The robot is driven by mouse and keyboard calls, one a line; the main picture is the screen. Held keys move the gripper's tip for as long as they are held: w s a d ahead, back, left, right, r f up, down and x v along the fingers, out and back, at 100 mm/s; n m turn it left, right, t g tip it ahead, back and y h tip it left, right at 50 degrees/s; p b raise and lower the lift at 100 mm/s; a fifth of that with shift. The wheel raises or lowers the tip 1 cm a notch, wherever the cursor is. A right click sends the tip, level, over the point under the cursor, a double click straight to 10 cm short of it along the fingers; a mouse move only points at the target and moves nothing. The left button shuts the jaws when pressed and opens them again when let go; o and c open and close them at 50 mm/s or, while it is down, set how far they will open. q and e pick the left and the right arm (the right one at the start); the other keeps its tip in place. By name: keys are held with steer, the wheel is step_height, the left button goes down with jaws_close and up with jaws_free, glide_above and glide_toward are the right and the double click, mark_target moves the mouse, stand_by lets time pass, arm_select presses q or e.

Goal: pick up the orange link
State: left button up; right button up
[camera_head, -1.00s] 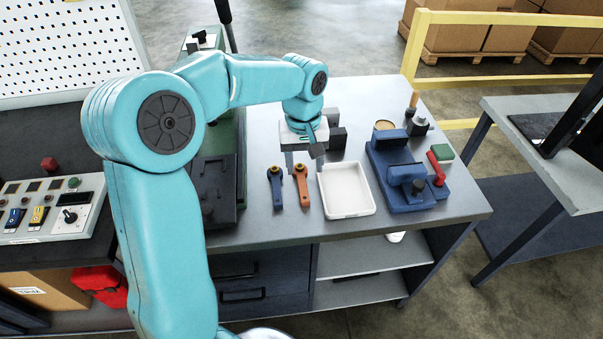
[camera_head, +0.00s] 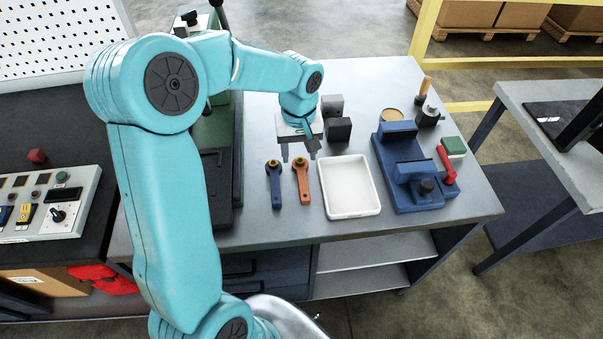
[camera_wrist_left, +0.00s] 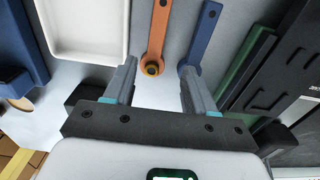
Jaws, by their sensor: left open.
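The orange link (camera_head: 302,180) lies flat on the grey table between a blue link (camera_head: 275,182) and a white tray (camera_head: 350,186). My left gripper (camera_head: 299,152) is open and empty, above the table just behind the far ends of the two links. In the left wrist view the orange link (camera_wrist_left: 156,42) shows ahead of the space between the open fingers (camera_wrist_left: 157,85), with its dark and yellow ringed end nearest. The blue link (camera_wrist_left: 202,38) lies beside it, its near end close to the right-hand finger. My right gripper is not in view.
A green machine (camera_head: 215,150) borders the left. Bare table lies in front of the links.

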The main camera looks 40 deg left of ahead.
mark_target(302, 175)
arm_select(q)
steer(key=f, duration=0.3)
steer(key=shift+w, duration=0.2)
steer(key=shift+s+d+f, duration=0.15)
steer(key=shift+d, duration=0.05)
steer(key=shift+s+d+f, duration=0.1)
steer(key=shift+s+f, duration=0.05)
steer(key=shift+f, duration=0.05)
steer(key=f, duration=0.2)
steer(key=w+f+p, duration=0.1)
steer(key=f, duration=0.1)
steer(key=shift+a+f, duration=0.15)
steer(key=shift+a, duration=0.05)
steer(key=shift+f+p, duration=0.3)
steer(key=shift+s+d+r, duration=0.1)
steer(key=shift+s+d, duration=0.05)
steer(key=shift+s, duration=0.1)
steer(key=shift+w, duration=0.2)
jaws_close()
